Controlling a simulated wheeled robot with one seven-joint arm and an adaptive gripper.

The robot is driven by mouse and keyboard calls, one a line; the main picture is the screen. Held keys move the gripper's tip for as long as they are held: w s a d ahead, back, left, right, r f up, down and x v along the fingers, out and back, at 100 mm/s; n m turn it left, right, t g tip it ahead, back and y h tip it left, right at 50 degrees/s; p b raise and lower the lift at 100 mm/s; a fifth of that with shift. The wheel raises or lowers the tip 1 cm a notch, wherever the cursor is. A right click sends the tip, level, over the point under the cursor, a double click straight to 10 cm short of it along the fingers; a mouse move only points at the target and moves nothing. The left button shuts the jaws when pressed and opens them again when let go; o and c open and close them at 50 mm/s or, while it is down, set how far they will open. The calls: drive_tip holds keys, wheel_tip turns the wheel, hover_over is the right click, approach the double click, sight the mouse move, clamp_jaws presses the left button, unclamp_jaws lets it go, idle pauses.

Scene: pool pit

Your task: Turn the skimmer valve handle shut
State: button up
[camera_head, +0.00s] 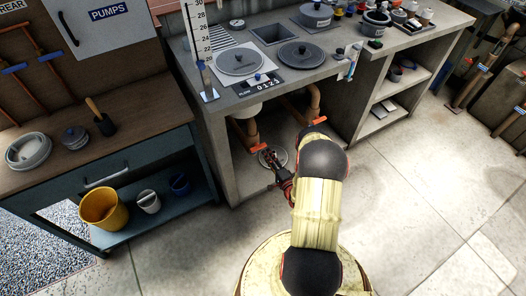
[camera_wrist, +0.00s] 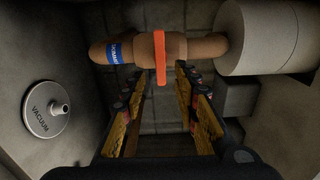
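The valve handle (camera_wrist: 160,57) is a flat orange bar. In the wrist view it stands upright across a brown pipe (camera_wrist: 200,48) with a blue label (camera_wrist: 119,51), whose lettering is hard to read. My gripper (camera_wrist: 162,70) is open, with one finger on each side of the handle's lower end. Gaps show on both sides; depth between fingertips and handle is unclear. In the head view an orange handle (camera_head: 258,148) is beside my gripper (camera_head: 267,155), under the counter. A second orange handle (camera_head: 319,120) sits on another pipe to the right.
A grey disc marked VACUUM (camera_wrist: 47,107) lies left of my fingers, and a grey cylinder (camera_wrist: 268,38) joins the pipe at right. The counter (camera_head: 222,98) overhangs the bay. A teal bench (camera_head: 150,145) with a yellow bucket (camera_head: 100,208) stands left. The floor at right is clear.

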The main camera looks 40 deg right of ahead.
drive_tip(key=v, duration=0.5)
drive_tip(key=shift+s, duration=0.15)
idle(0.4)
